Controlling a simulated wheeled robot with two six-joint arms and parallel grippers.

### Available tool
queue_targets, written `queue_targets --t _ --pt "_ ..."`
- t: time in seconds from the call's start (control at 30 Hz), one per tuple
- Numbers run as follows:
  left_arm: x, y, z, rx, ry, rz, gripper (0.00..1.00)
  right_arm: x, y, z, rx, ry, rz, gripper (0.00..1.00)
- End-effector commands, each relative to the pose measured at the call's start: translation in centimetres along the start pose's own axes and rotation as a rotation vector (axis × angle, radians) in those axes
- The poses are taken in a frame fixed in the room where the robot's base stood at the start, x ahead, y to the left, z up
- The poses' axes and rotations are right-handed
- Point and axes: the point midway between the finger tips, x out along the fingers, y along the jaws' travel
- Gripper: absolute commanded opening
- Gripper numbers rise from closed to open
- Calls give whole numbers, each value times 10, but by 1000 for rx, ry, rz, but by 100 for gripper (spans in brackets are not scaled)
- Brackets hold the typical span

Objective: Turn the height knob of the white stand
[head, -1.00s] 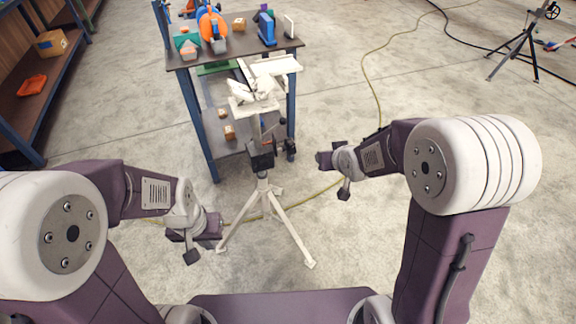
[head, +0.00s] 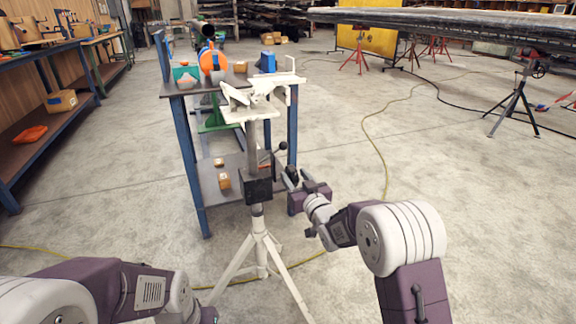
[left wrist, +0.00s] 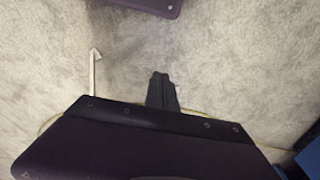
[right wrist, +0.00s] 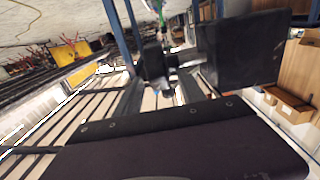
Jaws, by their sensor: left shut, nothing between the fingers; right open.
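The white stand (head: 262,245) is a tripod with a grey column and a white V-shaped head. A black block (head: 258,188) is on its column; the block is large in the right wrist view (right wrist: 242,50). The dark height knob (head: 290,176) sticks out on the block's right; it shows on a short metal shaft in the right wrist view (right wrist: 153,64). My right gripper (head: 298,184) is open at the knob, overlapping it in the head view; contact cannot be told. My left gripper (left wrist: 161,88) is shut and empty over bare floor, away from the knob.
A table (head: 240,165) with blue legs stands behind the stand, with an orange-and-blue item and small blocks on it. A thin lever with a dark ball (head: 283,147) rises near the column. A yellow cable (head: 384,165) crosses the floor. Open floor lies to the right.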

Motion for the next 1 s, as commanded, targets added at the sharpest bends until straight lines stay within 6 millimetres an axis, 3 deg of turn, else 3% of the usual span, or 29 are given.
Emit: queue_targets --t 0.1,0.3,0.67,0.83,1.0 --pt "14 0 2 0 -2 0 0 26 0 4 0 7 -1 47" --pt "25 0 3 0 -2 0 0 54 -1 3 -1 4 -1 47" --pt "25 0 3 0 -2 0 0 62 0 0 0 2 0 47" --pt "25 0 3 0 -2 0 0 61 0 0 0 2 0 3" --pt "24 0 3 0 -2 0 0 61 0 -1 0 0 0 0"
